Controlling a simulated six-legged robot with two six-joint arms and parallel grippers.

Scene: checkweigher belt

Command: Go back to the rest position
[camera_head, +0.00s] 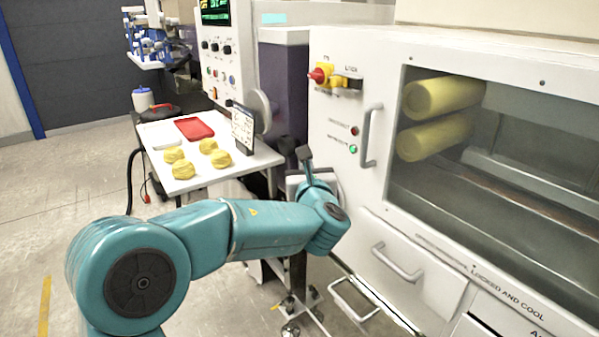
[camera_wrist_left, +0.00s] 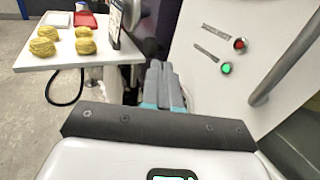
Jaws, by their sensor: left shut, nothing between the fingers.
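My left arm comes in from the bottom left in the head view, and its left gripper (camera_head: 304,153) points up in front of the white cabinet. In the left wrist view the two grey fingers of the left gripper (camera_wrist_left: 159,68) lie together, shut with nothing between them. The gripper appears apart from the white cabinet door (camera_head: 345,185) and from the white table (camera_head: 205,180) to its left. My right gripper is in neither view.
Several yellow dough lumps (camera_head: 209,146), a red tray (camera_head: 194,128) and an upright display card (camera_head: 242,129) are on the table. The cabinet has a door handle (camera_head: 371,135), a red-yellow switch (camera_head: 335,78) and a window with two yellow rolls (camera_head: 440,97). Open floor lies left.

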